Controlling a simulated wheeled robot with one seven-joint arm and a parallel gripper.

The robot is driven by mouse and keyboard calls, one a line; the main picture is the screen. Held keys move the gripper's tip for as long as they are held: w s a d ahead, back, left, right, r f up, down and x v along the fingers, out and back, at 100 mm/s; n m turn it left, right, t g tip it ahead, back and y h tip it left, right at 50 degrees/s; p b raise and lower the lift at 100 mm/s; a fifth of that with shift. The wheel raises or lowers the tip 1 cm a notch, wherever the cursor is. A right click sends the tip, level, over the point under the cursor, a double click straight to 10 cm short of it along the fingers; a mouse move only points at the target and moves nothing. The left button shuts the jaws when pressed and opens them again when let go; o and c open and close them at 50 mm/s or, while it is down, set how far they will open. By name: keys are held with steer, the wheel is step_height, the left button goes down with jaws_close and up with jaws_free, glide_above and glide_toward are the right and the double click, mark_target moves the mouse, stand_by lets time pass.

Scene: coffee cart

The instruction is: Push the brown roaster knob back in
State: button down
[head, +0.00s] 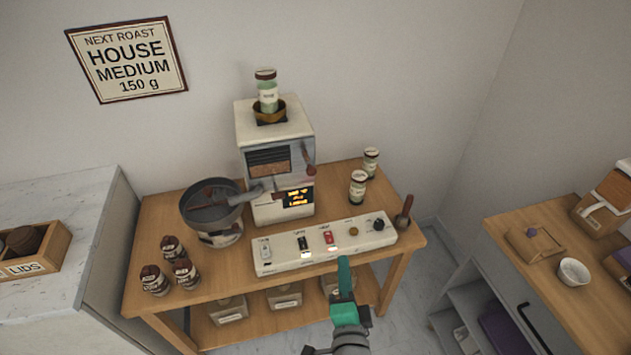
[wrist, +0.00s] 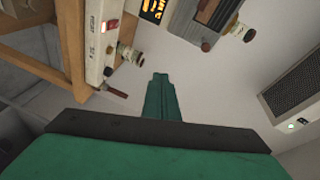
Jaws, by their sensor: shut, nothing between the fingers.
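The roaster (head: 252,125) is a pale box at the back of the wooden cart. A brown knob (head: 310,171) stands out from its front right side, beside the drum window. In the wrist view, a brown knob (wrist: 207,46) shows at the top right, near the window. My gripper (head: 344,262) has green fingers, held together and empty. It is in front of the control panel, lower than the knob and well apart from it. The fingertips also show in the wrist view (wrist: 159,78), left of the knob. How far the knob sticks out is hard to tell.
The white control panel (head: 285,262) with switches lies along the cart's front edge, between my gripper and the roaster. A dark cooling pan (head: 212,207) is on the left. Jars (head: 358,186) stand right of the roaster. A brown-handled tool (head: 403,212) is at the panel's right end.

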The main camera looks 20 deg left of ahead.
mark_target(312, 172)
steer(key=w+a+r+g+y, duration=0.1)
steer(key=w+a+r+y, duration=0.3)
steer(key=r, duration=0.6)
steer(key=shift+w+a, duration=0.2)
steer(key=shift+a, duration=0.3)
steer(key=shift+f, duration=0.1)
steer(key=x, duration=1.4)
steer(key=shift+d, duration=0.1)
